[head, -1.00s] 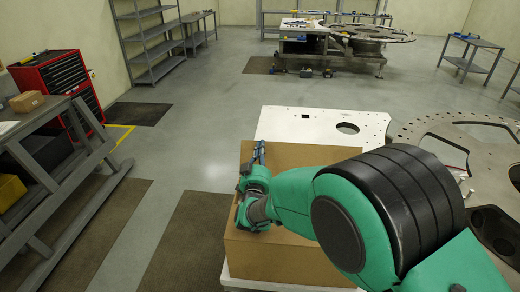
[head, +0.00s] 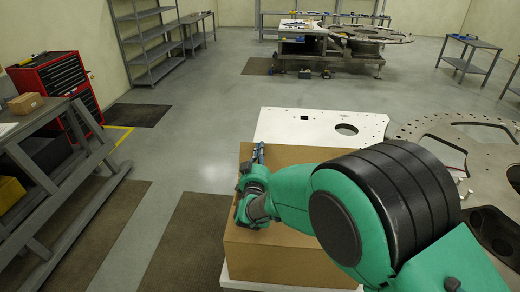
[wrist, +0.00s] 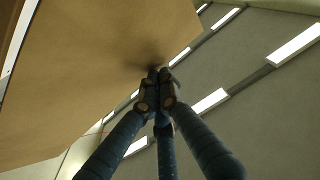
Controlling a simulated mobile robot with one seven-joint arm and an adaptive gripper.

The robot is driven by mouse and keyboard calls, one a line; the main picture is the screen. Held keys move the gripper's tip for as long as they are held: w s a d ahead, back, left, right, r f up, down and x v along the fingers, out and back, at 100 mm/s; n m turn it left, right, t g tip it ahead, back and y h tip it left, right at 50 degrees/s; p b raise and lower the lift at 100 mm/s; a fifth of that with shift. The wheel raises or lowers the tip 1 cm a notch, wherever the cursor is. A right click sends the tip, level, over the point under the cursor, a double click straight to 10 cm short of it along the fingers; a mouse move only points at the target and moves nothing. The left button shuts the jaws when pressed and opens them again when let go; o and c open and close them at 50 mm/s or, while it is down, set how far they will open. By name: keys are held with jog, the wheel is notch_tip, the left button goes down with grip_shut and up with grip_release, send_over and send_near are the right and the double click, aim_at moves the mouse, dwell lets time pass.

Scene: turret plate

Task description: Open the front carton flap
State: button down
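A brown cardboard carton (head: 275,262) stands on a white surface at the lower middle of the head view. My green arm covers much of its top. My gripper (head: 258,153) is over the far left part of the carton's top. In the wrist view, a broad brown cardboard panel (wrist: 95,70) fills the upper left. My gripper's blue fingers (wrist: 158,76) are drawn together, their dark tips at the panel near its lower right edge, with a dark shadow there. Whether the tips touch the panel is unclear. I cannot tell which panel is the front flap.
A white plate with holes (head: 290,124) lies just beyond the carton. A large grey turret plate (head: 440,130) is to the right. A grey bench (head: 75,165) and a red tool chest (head: 62,78) stand at the left. The floor between bench and carton is clear.

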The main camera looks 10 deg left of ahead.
jog(key=shift+w, duration=0.2)
jog(key=shift+w+f+g+p, duration=0.15)
jog(key=shift+w+g+p, duration=0.6)
jog(key=shift+g+p, duration=0.2)
jog(key=shift+w+f+g+p, duration=0.35)
jog(key=shift+w+g+p, duration=0.3)
jog(key=shift+p, duration=0.2)
jog(key=shift+w+f+g+p, duration=0.2)
jog(key=shift+w+f+g, duration=0.2)
jog(key=shift+w+f, duration=0.25)
jog(key=shift+w+f+g+p, duration=0.2)
jog(key=shift+w+f+g, duration=0.2)
jog(key=shift+f, duration=0.3)
